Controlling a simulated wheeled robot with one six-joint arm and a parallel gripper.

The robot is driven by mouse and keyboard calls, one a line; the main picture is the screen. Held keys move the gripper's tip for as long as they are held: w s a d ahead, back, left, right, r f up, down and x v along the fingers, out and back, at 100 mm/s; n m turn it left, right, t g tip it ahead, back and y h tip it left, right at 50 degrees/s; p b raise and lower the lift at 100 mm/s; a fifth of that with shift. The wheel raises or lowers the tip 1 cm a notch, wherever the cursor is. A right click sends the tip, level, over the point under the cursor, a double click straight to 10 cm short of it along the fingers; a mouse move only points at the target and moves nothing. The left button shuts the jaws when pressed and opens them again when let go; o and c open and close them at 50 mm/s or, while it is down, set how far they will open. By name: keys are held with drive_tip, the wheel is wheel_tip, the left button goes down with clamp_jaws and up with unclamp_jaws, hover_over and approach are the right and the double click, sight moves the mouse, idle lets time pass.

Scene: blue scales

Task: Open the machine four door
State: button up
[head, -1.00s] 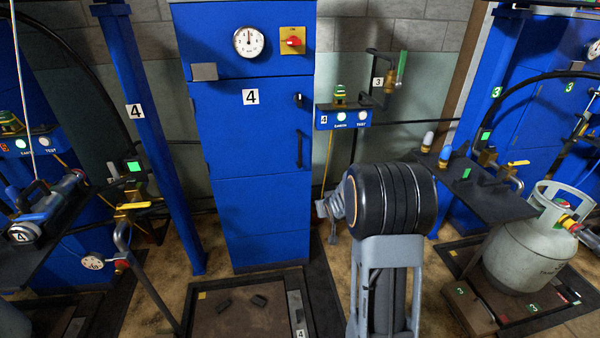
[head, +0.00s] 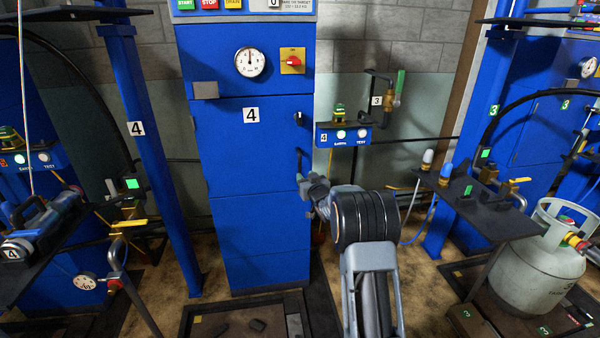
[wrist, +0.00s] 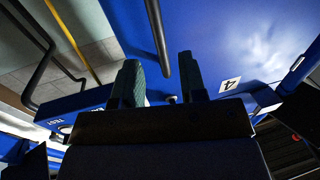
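The machine four door (head: 245,150) is a blue panel marked 4 on the tall blue cabinet, and it looks shut. Its dark vertical handle (head: 301,150) is on the right side, its lower part hidden behind my gripper. My gripper (head: 303,187) is at the handle's lower end. In the wrist view my gripper (wrist: 160,82) is open, with two dark fingers apart. The handle bar (wrist: 157,35) lines up with the gap between them. I cannot tell whether it is within their reach.
A blue Earth/Test box (head: 343,135) with a green-topped part is just right of the door. A dark shelf (head: 470,205) with fittings and a grey gas cylinder (head: 540,255) stand at right. A blue post (head: 150,160) and a left shelf (head: 40,250) flank the cabinet. A low platform (head: 200,325) lies in front.

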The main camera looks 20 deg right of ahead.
sight(300, 171)
drive_tip(key=shift+w, duration=3.2)
drive_tip(key=shift+c, duration=0.4)
clamp_jaws()
